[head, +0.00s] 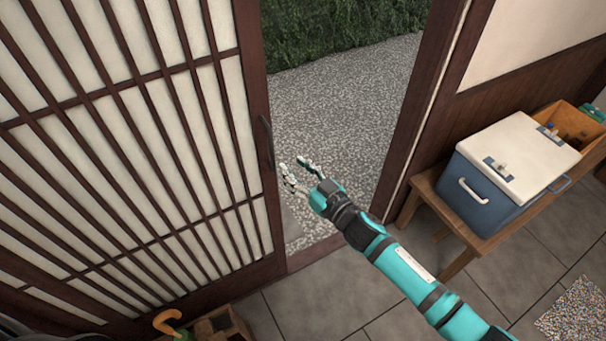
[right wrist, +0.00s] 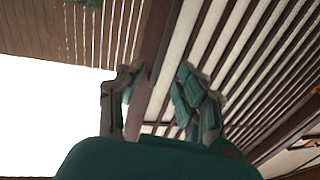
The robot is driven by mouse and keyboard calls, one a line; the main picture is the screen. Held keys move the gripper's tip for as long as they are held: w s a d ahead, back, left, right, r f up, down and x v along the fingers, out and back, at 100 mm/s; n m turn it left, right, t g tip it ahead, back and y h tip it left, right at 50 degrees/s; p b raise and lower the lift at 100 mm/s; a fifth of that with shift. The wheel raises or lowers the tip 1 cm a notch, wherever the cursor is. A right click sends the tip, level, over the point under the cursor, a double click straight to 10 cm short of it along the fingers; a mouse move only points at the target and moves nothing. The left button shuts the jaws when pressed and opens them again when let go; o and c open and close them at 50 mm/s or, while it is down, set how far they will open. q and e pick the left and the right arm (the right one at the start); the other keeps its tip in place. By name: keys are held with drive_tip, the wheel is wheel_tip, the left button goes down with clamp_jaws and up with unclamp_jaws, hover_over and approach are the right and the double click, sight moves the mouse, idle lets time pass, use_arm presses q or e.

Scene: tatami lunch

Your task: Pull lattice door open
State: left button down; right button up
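The lattice door (head: 150,120) has dark wooden slats over pale panels and fills the left of the head view. It stands partly open, with a wide gap to its right. A dark curved handle (head: 266,142) is on its right edge stile. My right gripper (head: 293,165) is open and empty, just right of and slightly below the handle, apart from it in the head view. In the right wrist view, the fingers of my right gripper (right wrist: 160,85) are spread, with the door (right wrist: 190,40) behind them. The handle cannot be made out there. My left gripper is out of view.
Gravel (head: 340,110) and a hedge (head: 340,25) lie beyond the doorway. A door post (head: 422,100) stands to the right. A blue and white cooler (head: 500,180) and a wooden crate (head: 562,112) sit on a bench (head: 425,185). A box (head: 222,326) stands at the door's foot.

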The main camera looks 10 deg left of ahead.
drive_tip(key=v, duration=0.2)
drive_tip(key=shift+s+d, duration=0.2)
drive_tip(key=shift+d, duration=0.05)
idle(0.3)
drive_tip(key=s+d+f+m+h+b, duration=0.15)
drive_tip(key=d+f+h, duration=0.35)
drive_tip(key=f, duration=0.6)
drive_tip(key=d+f+m+h+b, duration=0.1)
drive_tip(key=d+f+m+h, duration=0.15)
drive_tip(key=d+f, duration=0.7)
drive_tip(key=s+d+f+m+g+h, duration=0.1)
drive_tip(key=s+d+f+g, duration=0.2)
drive_tip(key=f, duration=0.5)
drive_tip(key=s+d+f+m+h, duration=0.1)
drive_tip(key=s+d+f+h, duration=0.15)
drive_tip(key=s+f, duration=0.5)
drive_tip(key=s+d+f+g+h+b, duration=0.1)
drive_tip(key=s+d+f+g, duration=0.1)
drive_tip(key=s+f, duration=0.4)
drive_tip(key=s+d+f+m+g, duration=0.1)
drive_tip(key=s+d+f+g, duration=0.2)
drive_tip(key=s, duration=1.3)
drive_tip(key=s+d+f+g+h+b, duration=0.1)
drive_tip(key=s+d+f+g, duration=0.1)
drive_tip(key=s+d+f, duration=0.4)
drive_tip(key=s+f, duration=0.4)
drive_tip(key=s, duration=0.1)
drive_tip(key=shift+s+g+h+b, duration=0.3)
drive_tip(key=shift+s+g+b, duration=0.05)
drive_tip(key=shift+s+g, duration=0.05)
